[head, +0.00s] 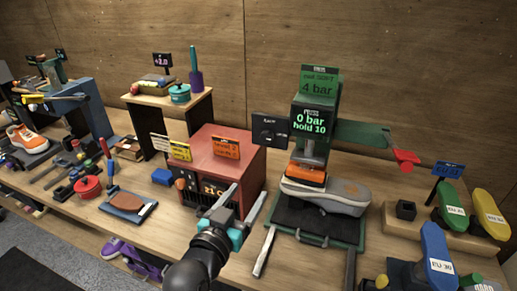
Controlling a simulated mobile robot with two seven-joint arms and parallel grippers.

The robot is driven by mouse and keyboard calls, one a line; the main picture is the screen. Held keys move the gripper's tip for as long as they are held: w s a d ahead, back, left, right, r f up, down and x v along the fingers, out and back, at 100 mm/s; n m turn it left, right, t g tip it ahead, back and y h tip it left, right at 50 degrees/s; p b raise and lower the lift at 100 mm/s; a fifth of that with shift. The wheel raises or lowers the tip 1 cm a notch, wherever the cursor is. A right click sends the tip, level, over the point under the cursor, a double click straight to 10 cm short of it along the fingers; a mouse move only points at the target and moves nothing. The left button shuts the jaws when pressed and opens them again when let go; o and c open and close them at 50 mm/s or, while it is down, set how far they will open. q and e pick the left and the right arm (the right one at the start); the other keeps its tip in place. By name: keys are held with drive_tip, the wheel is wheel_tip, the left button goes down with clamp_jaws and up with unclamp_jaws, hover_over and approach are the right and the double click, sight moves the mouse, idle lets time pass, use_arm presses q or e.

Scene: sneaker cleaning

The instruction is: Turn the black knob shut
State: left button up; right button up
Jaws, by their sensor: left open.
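The black knob (268,134) is on the face of a small dark box (257,120) on the left side of the press (318,110). Its exact turn position is too small to read. My left gripper (245,192) is open and empty, with its fingers in front of the red box, below and left of the knob and apart from it. The press display (311,124) reads 0 bar, hold 10; a green sign (319,84) above reads 4 bar. A grey sneaker (335,197) sits under the orange press pad (306,174). My right gripper is not in view.
The red box (222,145) stands left of the press. A green arm with a red handle (403,158) sticks out to the right. A black tray (315,222) lies under the sneaker. Coloured shoe forms (452,205) stand at right. Tools and shoes crowd the left bench.

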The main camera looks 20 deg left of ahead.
use_arm(q)
wheel_tip(320, 180, up, 5)
drive_tip(key=t, duration=0.1)
approach(266, 138)
drive_tip(key=w, duration=0.8)
drive_tip(key=shift+w+d+p, duration=0.15)
drive_tip(key=shift+w+p, duration=0.15)
drive_tip(key=shift+p, duration=0.05)
clamp_jaws()
